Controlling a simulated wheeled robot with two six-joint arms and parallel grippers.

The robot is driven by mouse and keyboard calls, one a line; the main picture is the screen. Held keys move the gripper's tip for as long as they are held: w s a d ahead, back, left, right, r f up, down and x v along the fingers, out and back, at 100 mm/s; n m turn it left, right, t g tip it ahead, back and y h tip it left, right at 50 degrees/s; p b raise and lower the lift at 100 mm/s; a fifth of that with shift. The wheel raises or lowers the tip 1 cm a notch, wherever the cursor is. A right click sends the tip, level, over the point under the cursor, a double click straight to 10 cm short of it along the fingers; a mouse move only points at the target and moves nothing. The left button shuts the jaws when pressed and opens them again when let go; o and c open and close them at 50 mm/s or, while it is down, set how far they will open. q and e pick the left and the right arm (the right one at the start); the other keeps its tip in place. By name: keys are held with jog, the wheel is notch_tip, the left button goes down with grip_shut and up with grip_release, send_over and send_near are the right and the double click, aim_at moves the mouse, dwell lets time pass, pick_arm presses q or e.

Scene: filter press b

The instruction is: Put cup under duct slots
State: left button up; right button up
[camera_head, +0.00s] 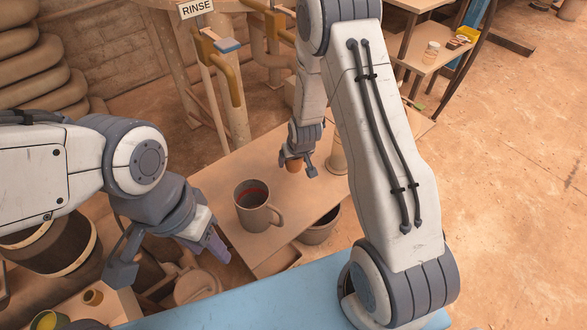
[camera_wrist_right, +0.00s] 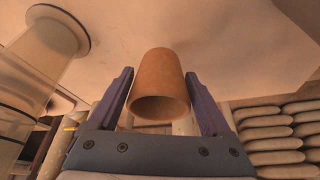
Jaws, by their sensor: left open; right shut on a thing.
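My right gripper (camera_head: 302,170) is shut on a small orange-brown cup (camera_head: 293,163) over the far part of the wooden table. In the right wrist view the cup (camera_wrist_right: 160,80) sits between the two fingers of the right gripper (camera_wrist_right: 160,98), and its round opening faces the camera. I cannot tell whether the cup touches the table. My left gripper (camera_head: 168,262) is open and empty at the lower left, beside the table. I cannot make out the duct slots clearly in either view.
A large grey mug (camera_head: 255,207) stands on the wooden table (camera_head: 225,182). A clear cylinder (camera_head: 337,158) stands just right of my right gripper, and also shows in the right wrist view (camera_wrist_right: 38,62). A RINSE sign (camera_head: 196,8) and yellow-handled pipes (camera_head: 232,80) rise behind the table.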

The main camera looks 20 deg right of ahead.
aim_at(294, 168)
jog(key=shift+f, duration=2)
jog(key=shift+b, duration=0.3)
jog(key=shift+f, duration=0.15)
jog(key=o, duration=1.2)
jog(key=shift+o, duration=0.2)
